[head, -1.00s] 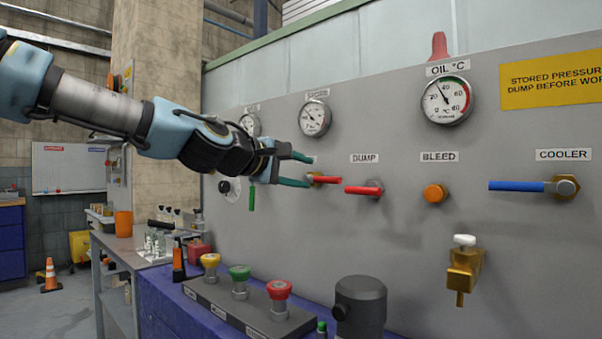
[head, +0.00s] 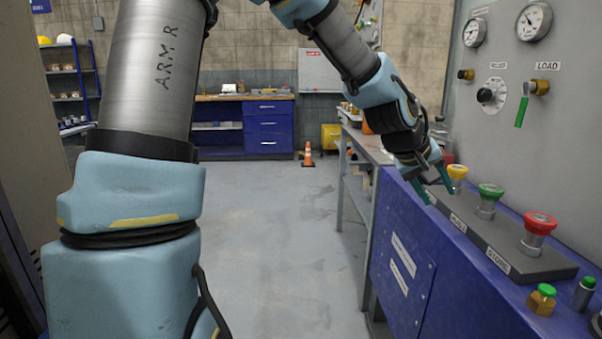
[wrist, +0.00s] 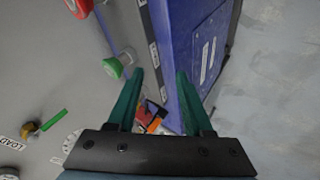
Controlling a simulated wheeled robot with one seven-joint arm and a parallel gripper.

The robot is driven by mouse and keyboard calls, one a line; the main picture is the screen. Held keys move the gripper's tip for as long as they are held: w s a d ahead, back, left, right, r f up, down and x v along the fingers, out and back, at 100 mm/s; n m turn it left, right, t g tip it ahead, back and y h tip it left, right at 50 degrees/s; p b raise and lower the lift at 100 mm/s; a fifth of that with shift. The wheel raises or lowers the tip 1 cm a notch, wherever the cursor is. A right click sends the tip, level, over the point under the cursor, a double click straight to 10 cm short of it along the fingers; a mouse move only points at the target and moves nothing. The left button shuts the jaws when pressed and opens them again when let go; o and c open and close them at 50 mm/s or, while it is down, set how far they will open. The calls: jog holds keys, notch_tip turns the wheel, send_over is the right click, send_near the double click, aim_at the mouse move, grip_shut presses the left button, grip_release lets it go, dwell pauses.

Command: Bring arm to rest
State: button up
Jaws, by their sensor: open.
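My gripper (head: 438,190) is at the end of my arm, pointing downward at the left front edge of the blue bench (head: 405,262) in the head view. Its green fingers are apart with nothing between them. In the wrist view the two fingers (wrist: 160,98) show open, with the bench edge and its blue side beyond them. The yellow button (head: 457,172) is just right of the gripper in the head view; I cannot tell whether they touch.
A green button (head: 490,192) and a red button (head: 540,222) stand on the grey strip along the bench. The grey gauge panel (head: 500,90) rises at the right. Open floor (head: 265,235) lies left of the bench, with an orange cone (head: 308,155) farther back.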

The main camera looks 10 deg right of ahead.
jog(key=w+a+f+y+p, duration=0.1)
jog(key=w+a+f+y, duration=0.15)
jog(key=a, duration=0.95)
jog(key=w+a+f+y+p, duration=0.1)
jog(key=a+f+y, duration=0.2)
jog(key=a, duration=0.9)
jog(key=s+a+y, duration=0.1)
jog(key=s+a, duration=0.2)
jog(key=a, duration=0.5)
jog(key=s+a+f+n+g+y, duration=0.1)
jog(key=s+a, duration=0.2)
jog(key=a, duration=0.5)
jog(key=shift+s+a+p, duration=0.15)
jog(key=shift+a+p, duration=0.2)
